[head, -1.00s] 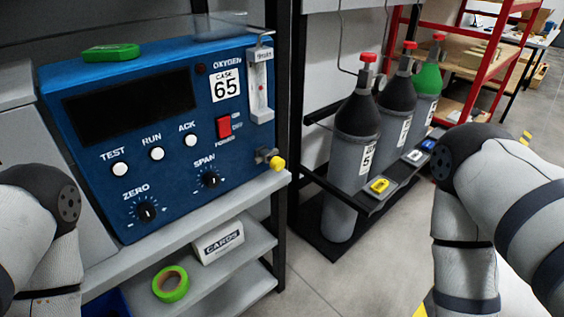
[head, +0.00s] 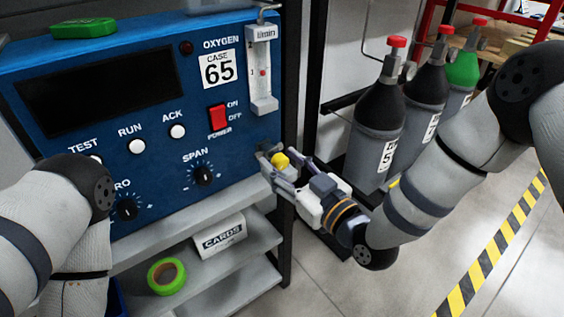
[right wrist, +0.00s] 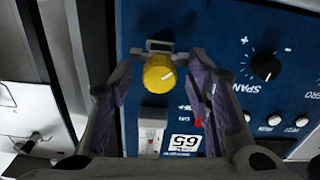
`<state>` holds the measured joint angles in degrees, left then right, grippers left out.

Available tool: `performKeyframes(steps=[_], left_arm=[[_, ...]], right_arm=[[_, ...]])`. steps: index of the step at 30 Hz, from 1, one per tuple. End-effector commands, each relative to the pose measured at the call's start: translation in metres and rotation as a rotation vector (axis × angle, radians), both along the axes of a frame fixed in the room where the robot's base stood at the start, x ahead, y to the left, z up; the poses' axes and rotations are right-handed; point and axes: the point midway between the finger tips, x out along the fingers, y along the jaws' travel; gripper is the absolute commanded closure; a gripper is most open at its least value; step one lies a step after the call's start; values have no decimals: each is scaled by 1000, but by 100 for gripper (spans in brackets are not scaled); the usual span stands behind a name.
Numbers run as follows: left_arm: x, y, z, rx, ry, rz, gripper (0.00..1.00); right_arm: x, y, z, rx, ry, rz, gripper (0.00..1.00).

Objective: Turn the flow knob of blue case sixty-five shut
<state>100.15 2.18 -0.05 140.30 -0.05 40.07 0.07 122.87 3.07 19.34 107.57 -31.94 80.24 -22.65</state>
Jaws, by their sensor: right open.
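The blue case (head: 245,115) labelled 65 stands on a grey shelf, its front facing me. Its flow knob (head: 281,160) is yellow and sticks out at the lower right of the front. My right gripper (head: 279,170) is at this knob, its fingers reaching towards the case. In the right wrist view the yellow knob (right wrist: 160,74) lies between the two open fingers (right wrist: 158,78), with gaps on both sides. My left arm shows at the lower left of the head view; its gripper is out of view.
The flow tube (head: 262,70) rises above the knob. A red power switch (head: 217,117) and the span dial (head: 204,174) are to its left. A white cards box (head: 222,233) and green tape roll (head: 167,276) sit on lower shelves. Gas bottles (head: 378,125) stand at the right.

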Motion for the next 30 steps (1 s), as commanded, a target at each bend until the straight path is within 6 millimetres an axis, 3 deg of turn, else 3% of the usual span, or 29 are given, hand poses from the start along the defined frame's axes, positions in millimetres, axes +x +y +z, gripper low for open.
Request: performKeyframes(steps=[10, 16, 30], left_arm=[[-1, 0, -1, 0, 3, 0, 100], [-1, 0, -1, 0, 2, 0, 100], [0, 0, 0, 0, -1, -1, 100]], right_arm=[[7, 6, 0, 0, 1, 0, 55], [7, 5, 0, 0, 1, 0, 99], [7, 5, 0, 66, 49, -2, 100]])
